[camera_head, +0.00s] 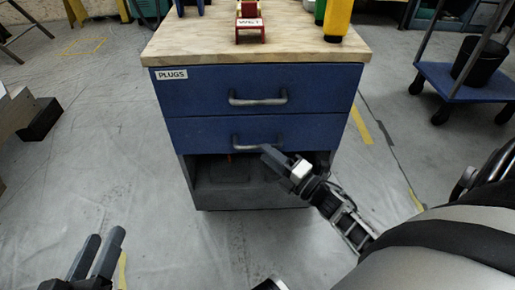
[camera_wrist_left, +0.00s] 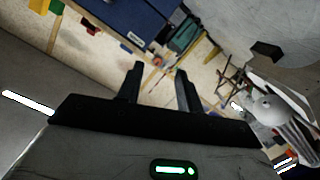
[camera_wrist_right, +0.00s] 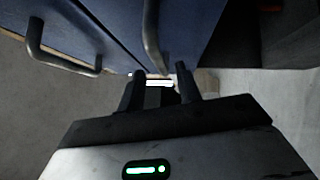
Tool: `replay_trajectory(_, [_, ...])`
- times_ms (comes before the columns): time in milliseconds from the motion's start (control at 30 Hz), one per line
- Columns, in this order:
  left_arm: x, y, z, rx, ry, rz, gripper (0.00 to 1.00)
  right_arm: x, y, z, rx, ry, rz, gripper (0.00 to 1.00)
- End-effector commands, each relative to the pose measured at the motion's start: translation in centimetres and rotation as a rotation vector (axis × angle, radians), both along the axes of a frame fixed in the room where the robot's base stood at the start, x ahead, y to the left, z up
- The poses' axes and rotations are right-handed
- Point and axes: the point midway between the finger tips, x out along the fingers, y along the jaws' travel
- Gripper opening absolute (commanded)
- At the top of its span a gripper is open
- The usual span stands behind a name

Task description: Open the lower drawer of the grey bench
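The grey bench (camera_head: 188,172) has a wooden top and two blue drawer fronts. The upper drawer (camera_head: 195,90) carries a "PLUGS" label and a grey bar handle (camera_head: 258,102). The lower drawer (camera_head: 200,135) appears shut and has a similar handle (camera_head: 245,146). My right gripper (camera_head: 272,155) is at the right end of the lower handle, its fingers apart. In the right wrist view, a handle bar (camera_wrist_right: 151,35) runs down toward the gap between its fingertips (camera_wrist_right: 157,80); contact cannot be told. My left gripper (camera_head: 106,236) is open and empty, low at the left, away from the bench.
Below the drawers is an open grey compartment (camera_head: 235,175). Yellow and green bottles (camera_head: 338,18) and a red-and-white "WET" item (camera_head: 249,22) stand on top. A blue cart (camera_head: 470,85) with a black bin is at right. The floor in front is clear.

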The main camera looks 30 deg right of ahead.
Motion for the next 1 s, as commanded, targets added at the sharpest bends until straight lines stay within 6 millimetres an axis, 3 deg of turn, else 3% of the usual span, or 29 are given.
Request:
replay_trajectory(100, [0.0,-0.1,-0.1,-0.022,-0.004,-0.003,0.36,2.2,0.5,0.2,-0.001,-0.001,0.001,0.34])
replay_trajectory(300, [0.0,-0.2,0.0,-0.045,-0.003,-0.006,0.36,4.2,1.0,0.5,0.001,0.0,0.0,0.34])
replay_trajectory(667, [0.0,-0.2,0.4,-0.055,-0.011,-0.006,0.36,4.6,1.2,0.6,0.001,0.002,0.0,0.34])
replay_trajectory(800, [0.0,-0.2,0.4,-0.055,-0.011,-0.006,0.36,4.6,1.1,0.6,0.001,0.002,0.0,0.0])
replay_trajectory(1000, [0.0,-0.2,0.5,-0.055,-0.012,-0.006,0.36,4.6,1.3,0.6,0.002,0.002,0.001,0.0])
